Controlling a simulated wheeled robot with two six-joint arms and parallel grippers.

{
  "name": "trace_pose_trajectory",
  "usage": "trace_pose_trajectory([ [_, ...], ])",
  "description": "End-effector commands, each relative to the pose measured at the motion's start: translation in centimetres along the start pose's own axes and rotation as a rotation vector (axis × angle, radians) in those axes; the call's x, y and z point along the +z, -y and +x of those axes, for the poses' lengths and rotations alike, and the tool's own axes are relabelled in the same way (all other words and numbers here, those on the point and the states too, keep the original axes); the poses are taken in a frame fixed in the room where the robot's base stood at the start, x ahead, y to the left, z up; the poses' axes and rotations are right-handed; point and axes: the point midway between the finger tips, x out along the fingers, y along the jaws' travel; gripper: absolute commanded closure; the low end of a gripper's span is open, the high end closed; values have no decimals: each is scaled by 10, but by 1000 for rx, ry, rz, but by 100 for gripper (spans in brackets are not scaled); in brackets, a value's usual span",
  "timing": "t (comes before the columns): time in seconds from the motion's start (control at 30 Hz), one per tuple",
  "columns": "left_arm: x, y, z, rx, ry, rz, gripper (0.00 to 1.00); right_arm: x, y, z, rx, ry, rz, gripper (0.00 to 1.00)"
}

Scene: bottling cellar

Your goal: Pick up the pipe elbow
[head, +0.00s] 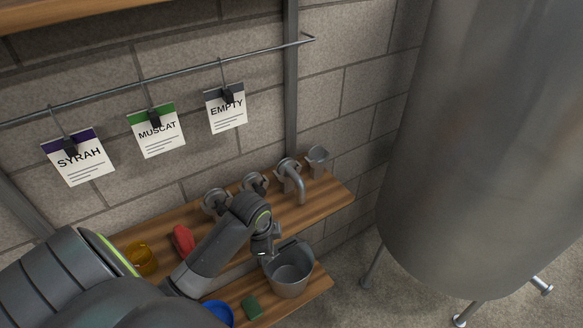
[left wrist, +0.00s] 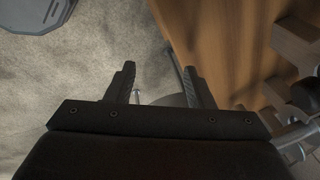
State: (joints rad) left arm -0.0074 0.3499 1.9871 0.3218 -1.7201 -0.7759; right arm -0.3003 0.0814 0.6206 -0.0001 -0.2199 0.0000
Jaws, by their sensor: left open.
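Several grey metal pipe fittings stand along the upper wooden shelf by the wall in the head view. One, with a curved downward pipe (head: 299,187), looks most like the pipe elbow, but a smaller grey fitting (head: 318,158) stands to its right and I cannot tell surely which is meant. My left gripper (head: 268,252) is in front of the shelf, at the rim of a grey bucket, below and apart from the fittings. In the left wrist view its fingers (left wrist: 160,85) are open with no elbow between them. Fittings (left wrist: 300,95) show partly at that view's right edge.
The grey bucket (head: 290,283) stands on a lower board beside a green block (head: 252,307) and a blue round item (head: 217,312). A red item (head: 182,240) and yellow cup (head: 142,258) sit left on the shelf. A large steel tank (head: 480,150) stands right.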

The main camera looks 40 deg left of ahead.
Motion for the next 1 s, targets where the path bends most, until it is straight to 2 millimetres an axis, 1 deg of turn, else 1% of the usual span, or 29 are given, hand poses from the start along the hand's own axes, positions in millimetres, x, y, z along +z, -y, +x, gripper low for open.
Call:
trace_pose_trajectory([
  [0.03, -9, 20, -5, 1, 0, 75, 52, 0, 0, 0, 0, 0, 0, 64],
  [0.17, -30, 69, -24, 23, -2, 301, 52, 1, 1, -1, -1, 1, 1, 64],
  [0.2, -36, 84, -32, 30, -4, 372, 52, 1, 1, -2, -1, 2, 1, 64],
  [0.27, -46, 108, -47, 40, -10, 480, 52, 2, 1, -2, -1, 3, 1, 64],
  [0.3, -52, 123, -58, 47, -14, 550, 52, 2, 1, -2, -2, 4, 1, 64],
  [0.37, -61, 145, -77, 55, -23, 653, 52, 2, 1, -3, -2, 3, 1, 64],
  [0.4, -66, 159, -90, 59, -31, 717, 52, 2, 1, -3, -2, 3, 1, 64],
  [0.5, -76, 186, -120, 68, -52, 855, 52, 1, 1, -3, -2, 2, 1, 64],
  [0.6, -81, 204, -143, 72, -71, 952, 52, 0, 1, -3, -2, 1, 1, 64],
  [0.73, -86, 215, -161, 73, -88, 1025, 52, 0, 1, -3, -2, 1, 1, 64],
  [0.87, -86, 218, -163, 75, -93, 1047, 52, 0, 2, 0, -2, 1, 1, 64],
  [1.0, -86, 216, -153, 74, -94, 1048, 52, 2, 3, 10, -2, 1, 1, 64],
])
